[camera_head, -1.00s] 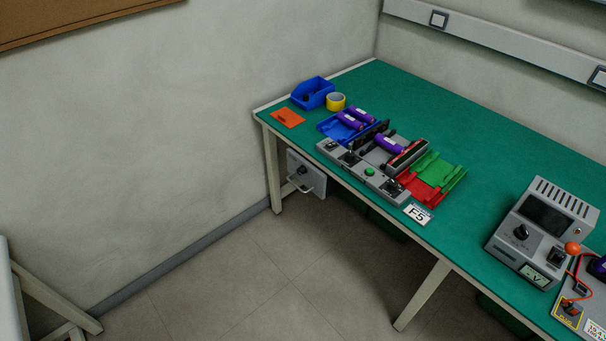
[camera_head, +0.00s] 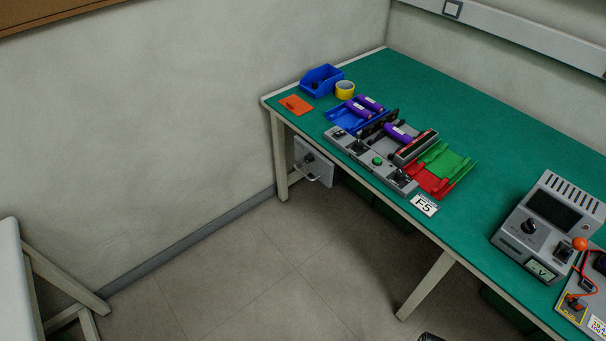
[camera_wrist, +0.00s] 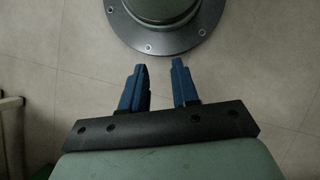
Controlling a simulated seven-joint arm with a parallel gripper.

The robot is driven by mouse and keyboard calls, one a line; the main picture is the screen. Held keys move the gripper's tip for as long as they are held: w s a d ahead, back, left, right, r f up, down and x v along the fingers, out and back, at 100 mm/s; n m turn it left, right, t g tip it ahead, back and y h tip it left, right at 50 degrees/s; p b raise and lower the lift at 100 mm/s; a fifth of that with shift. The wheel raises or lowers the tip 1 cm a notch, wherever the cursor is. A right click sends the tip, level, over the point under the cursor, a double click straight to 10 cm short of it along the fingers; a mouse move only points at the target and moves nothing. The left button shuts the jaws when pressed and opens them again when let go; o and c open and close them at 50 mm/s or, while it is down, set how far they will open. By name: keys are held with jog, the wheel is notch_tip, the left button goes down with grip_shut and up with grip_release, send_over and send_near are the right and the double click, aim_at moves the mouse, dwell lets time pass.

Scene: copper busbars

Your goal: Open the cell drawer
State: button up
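The cell drawer (camera_head: 314,164) hangs under the left end of the green-topped bench. It has a grey front with a dark round knob or lock and a pale bar handle (camera_head: 309,176) low on it. It looks shut, though its sides are mostly hidden under the bench. My gripper (camera_wrist: 160,75) shows in the wrist view with its two blue fingers apart and nothing between them. It points down at bare floor and my own round base, away from the drawer. In the head view only a small dark piece, perhaps of my arm, shows at the bottom edge.
The bench (camera_head: 480,130) carries a grey fixture (camera_head: 368,158) with blue, red and green trays, a blue bin (camera_head: 320,81), yellow tape (camera_head: 345,89) and a grey meter (camera_head: 548,222). A bench leg (camera_head: 425,285) stands right of the drawer. The floor (camera_head: 250,290) before it is clear.

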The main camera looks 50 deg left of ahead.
jog(key=w+a+n+t+h, duration=0.15)
jog(key=a+n, duration=0.25)
jog(key=a, duration=1)
jog(key=w+a+n+t, duration=0.2)
jog(key=a+n+t, duration=0.15)
jog(key=a, duration=1.05)
jog(key=s+a+r+n+t+y, duration=0.1)
jog(key=a+r+n+t, duration=0.2)
jog(key=a, duration=1.1)
jog(key=s+a+r+n+t+y, duration=0.1)
jog(key=s+a+r+n+t, duration=0.15)
jog(key=a, duration=1.15)
jog(key=t+y, duration=0.2)
jog(key=t, duration=0.9)
send_near(303, 173)
jog(key=shift+g, duration=0.25)
jog(key=x, duration=1)
jog(key=shift+w+a+f, duration=0.1)
jog(key=shift+w, duration=0.05)
jog(key=shift+c, duration=0.4)
grip_shut()
